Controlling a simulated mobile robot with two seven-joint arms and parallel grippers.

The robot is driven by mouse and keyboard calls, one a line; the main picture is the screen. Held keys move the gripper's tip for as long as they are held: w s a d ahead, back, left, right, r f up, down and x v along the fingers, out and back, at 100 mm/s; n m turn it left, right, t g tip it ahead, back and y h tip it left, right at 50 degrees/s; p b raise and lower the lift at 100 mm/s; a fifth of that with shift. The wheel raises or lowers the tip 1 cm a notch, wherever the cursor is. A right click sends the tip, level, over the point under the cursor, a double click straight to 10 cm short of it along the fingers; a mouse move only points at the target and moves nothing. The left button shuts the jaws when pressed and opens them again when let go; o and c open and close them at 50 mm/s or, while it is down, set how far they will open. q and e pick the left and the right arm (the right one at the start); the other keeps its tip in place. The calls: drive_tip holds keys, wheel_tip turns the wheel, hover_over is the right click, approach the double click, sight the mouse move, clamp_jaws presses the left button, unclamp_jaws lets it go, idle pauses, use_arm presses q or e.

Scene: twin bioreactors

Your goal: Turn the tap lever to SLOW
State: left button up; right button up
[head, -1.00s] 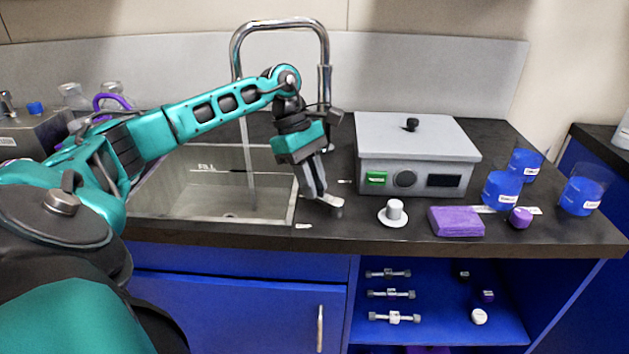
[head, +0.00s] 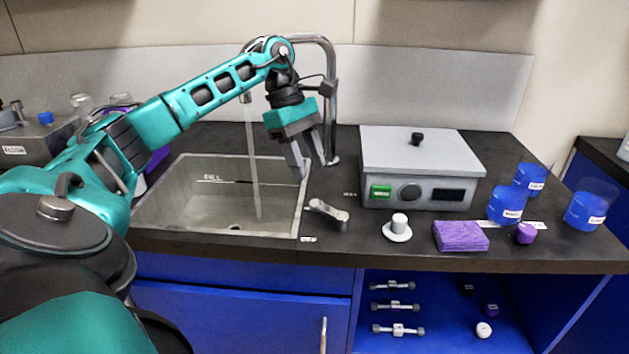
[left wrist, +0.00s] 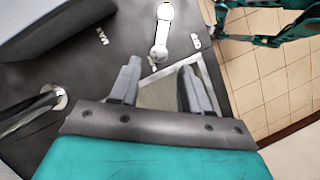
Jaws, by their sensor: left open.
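The tap lever (head: 328,213) is a small metal handle on the counter, just right of the sink's front corner. It also shows at the top middle of the left wrist view (left wrist: 160,38). My left gripper (head: 312,168) is open and empty, pointing down above and behind the lever, apart from it. In the left wrist view its two fingers (left wrist: 160,68) stand apart, with the lever lying beyond their tips. A label beside the lever reads MAX (left wrist: 102,36). Another small label (left wrist: 196,41) is too small to read.
Water runs from the tall faucet (head: 333,85) into the sink (head: 302,205). A grey box with a lid (head: 420,150) stands right of the lever. A white knobbed piece (head: 398,228), a purple sponge (head: 460,236) and blue beakers (head: 506,205) are farther right.

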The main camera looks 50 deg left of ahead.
use_arm(q)
drive_tip(key=v, duration=0.5)
drive_tip(key=shift+a+r+p, duration=0.1)
drive_tip(key=shift+r+p, duration=0.2)
drive_tip(key=shift+p, duration=0.1)
use_arm(e)
drive_tip(key=shift+s+d+f, duration=0.1)
drive_tip(key=shift+s+d, duration=0.25)
drive_tip(key=shift+d, duration=0.05)
drive_tip(key=shift+w, duration=0.15)
drive_tip(key=shift+r, duration=0.2)
